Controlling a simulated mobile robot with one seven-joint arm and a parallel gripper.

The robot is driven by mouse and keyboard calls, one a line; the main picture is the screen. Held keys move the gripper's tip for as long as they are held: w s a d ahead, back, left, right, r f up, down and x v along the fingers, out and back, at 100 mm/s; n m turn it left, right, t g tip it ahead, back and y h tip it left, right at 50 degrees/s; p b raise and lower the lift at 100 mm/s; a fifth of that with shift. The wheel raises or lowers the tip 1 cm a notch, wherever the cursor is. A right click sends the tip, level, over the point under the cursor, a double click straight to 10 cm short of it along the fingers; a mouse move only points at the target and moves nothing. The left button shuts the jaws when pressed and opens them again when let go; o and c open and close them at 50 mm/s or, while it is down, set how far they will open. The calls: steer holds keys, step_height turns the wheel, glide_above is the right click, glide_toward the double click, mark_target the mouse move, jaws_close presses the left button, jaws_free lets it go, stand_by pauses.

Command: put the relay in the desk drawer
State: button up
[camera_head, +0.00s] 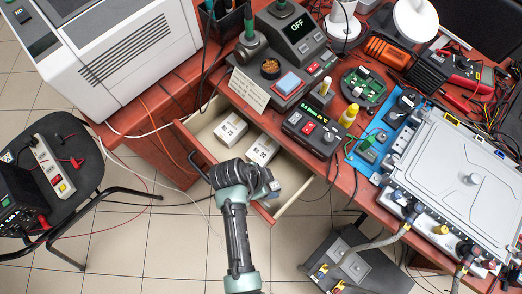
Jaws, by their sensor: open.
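The desk drawer (187,139) is pulled out below the desk's front edge. Two small white labelled boxes (231,128) (262,149) lie in it, and bare floor of the drawer shows around them. My gripper (270,187) is over the drawer's front right part, seen from behind and partly hidden by my wrist; it is open, and I see nothing held. A small green block (367,143) on the blue mat may be the relay, but it is too small to tell for sure. My arm hides part of the drawer's front.
The red desk (345,178) is crowded with a soldering station (297,42), a black meter with a green display (313,123), yellow-capped bottles and a large grey case (460,175). A chair (75,175) stands left. Loose cables hang near the drawer.

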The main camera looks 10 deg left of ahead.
steer(key=p+v, duration=0.1)
steer(key=v, duration=0.8)
steer(key=w+a+r+n+t+y, duration=0.3)
steer(key=w+r+t, duration=0.3)
steer(key=w+r, duration=0.75)
steer(key=w+d+r+n+t+y, duration=0.15)
steer(key=w+r+t, duration=0.25)
steer(key=r, duration=0.8)
steer(key=w+r+n+t+h, duration=0.1)
steer(key=w+r+n+t, duration=0.2)
steer(key=r, duration=0.9)
step_height(320, 180, up, 17)
steer(key=s+d+t, duration=0.2)
steer(key=d+t, duration=0.1)
steer(key=t, duration=0.3)
steer(key=s+d+r+n+t, duration=0.1)
steer(key=s+r+n+t, duration=0.1)
steer(key=s+r, duration=0.3)
steer(key=s+d+r+n+t, duration=0.1)
steer(key=s+r+t, duration=0.3)
steer(key=r, duration=0.7)
steer(key=shift+s+d+n, duration=0.4)
steer(key=shift+s+n, duration=0.25)
steer(key=shift+s, duration=0.5)
steer(key=shift+r, duration=0.15)
